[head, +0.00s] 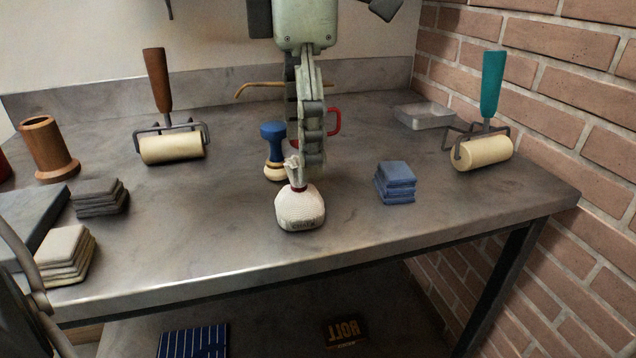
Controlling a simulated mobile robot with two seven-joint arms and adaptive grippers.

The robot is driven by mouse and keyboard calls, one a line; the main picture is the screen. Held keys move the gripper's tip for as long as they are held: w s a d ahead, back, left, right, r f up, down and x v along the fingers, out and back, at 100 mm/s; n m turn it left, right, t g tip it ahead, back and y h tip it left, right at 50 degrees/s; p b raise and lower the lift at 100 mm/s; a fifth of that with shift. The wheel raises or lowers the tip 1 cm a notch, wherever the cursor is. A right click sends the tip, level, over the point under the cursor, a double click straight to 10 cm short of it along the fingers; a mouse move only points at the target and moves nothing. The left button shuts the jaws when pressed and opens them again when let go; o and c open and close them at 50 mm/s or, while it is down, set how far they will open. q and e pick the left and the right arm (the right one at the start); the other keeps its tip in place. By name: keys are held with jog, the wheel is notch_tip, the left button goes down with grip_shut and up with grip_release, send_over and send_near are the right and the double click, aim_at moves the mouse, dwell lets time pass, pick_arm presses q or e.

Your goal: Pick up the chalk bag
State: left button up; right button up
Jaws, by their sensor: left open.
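The chalk bag (300,211) is a squat whitish pouch with dark lettering, a red cord round its neck and a gathered top. It stands upright on the grey bench (230,235), near the front middle. My left gripper (311,165) points straight down from above, seen nearly edge-on. It is open, with its fingertips at the bag's neck, overlapping it slightly to the right in the picture. I cannot tell whether the fingers are either side of the neck or touch it. My right gripper is not in view.
A blue-topped stamp (272,143) stands just left of the gripper; a red handle (335,121) shows behind it. Rollers (172,147) (484,152) stand at both sides. A brick wall (580,80) bounds the right.

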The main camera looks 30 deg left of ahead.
aim_at(299, 184)
pick_arm(q)
jog(key=f, duration=0.6)
jog(key=shift+s+a+f, duration=0.2)
jog(key=shift+s+f, duration=0.05)
jog(key=shift+s, duration=0.1)
jog(key=shift+f, duration=0.55)
jog(key=shift+c, duration=0.6)
jog(key=c, duration=1.2)
jog(key=shift+o, duration=0.2)
jog(key=shift+r, duration=0.1)
